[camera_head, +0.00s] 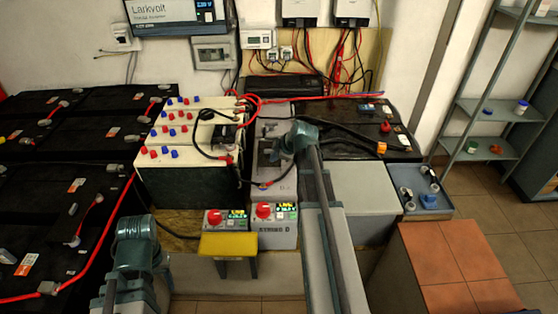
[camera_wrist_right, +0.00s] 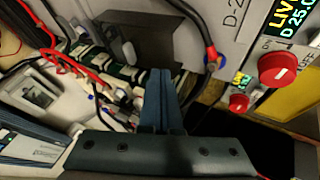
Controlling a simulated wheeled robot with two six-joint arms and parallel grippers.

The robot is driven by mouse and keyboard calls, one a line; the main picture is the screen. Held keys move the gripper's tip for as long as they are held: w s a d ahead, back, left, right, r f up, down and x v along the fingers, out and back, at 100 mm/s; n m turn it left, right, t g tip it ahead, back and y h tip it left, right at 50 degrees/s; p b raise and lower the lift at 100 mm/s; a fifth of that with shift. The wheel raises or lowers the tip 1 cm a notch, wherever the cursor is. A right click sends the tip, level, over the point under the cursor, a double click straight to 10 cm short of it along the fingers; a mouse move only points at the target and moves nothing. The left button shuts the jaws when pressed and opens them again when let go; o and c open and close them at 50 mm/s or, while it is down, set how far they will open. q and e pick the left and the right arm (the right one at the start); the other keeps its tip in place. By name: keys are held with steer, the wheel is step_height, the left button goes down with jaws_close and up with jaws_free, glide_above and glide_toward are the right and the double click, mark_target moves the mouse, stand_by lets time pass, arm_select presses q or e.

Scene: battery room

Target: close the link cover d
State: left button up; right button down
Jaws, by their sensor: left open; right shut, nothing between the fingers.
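The grey D unit (camera_head: 280,185) stands right of the cream battery block, with a red knob and lit display at its front. A dark plate on its top, probably link cover d (camera_wrist_right: 150,38), shows in the right wrist view. I cannot tell its angle.
The cream battery block (camera_head: 190,145) with red and blue terminals and loose cables borders the unit on the left. A yellow panel (camera_head: 228,245) stands in front. Black batteries (camera_head: 60,190) fill the left. A blue tray (camera_head: 425,200) lies at the right.

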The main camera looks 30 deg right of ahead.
mark_target(267, 155)
steer(key=b+x, duration=0.2)
steer(key=x, duration=0.2)
steer(key=shift+s+d+f, duration=0.1)
steer(key=shift+w+d+r, duration=0.15)
steer(key=shift+w+d, duration=0.2)
steer(key=shift+w, duration=0.25)
steer(key=shift+w+d+r, duration=0.15)
steer(key=shift+w+d, duration=0.2)
steer(key=shift+w, duration=0.3)
arm_select(q)
steer(key=shift+f, duration=1.4)
arm_select(e)
steer(key=shift+w+d, duration=0.25)
steer(key=shift+w, duration=0.2)
steer(key=shift+d, duration=0.1)
steer(key=w+d, duration=0.3)
steer(key=w, duration=0.1)
steer(key=w+d, duration=0.3)
steer(key=w, duration=0.2)
steer(key=w+d, duration=0.2)
steer(key=w, duration=0.3)
steer(key=shift+w+d, duration=0.25)
steer(key=shift+d, duration=0.15)
steer(key=shift+w+d+r, duration=0.1)
steer(key=shift+w, duration=0.05)
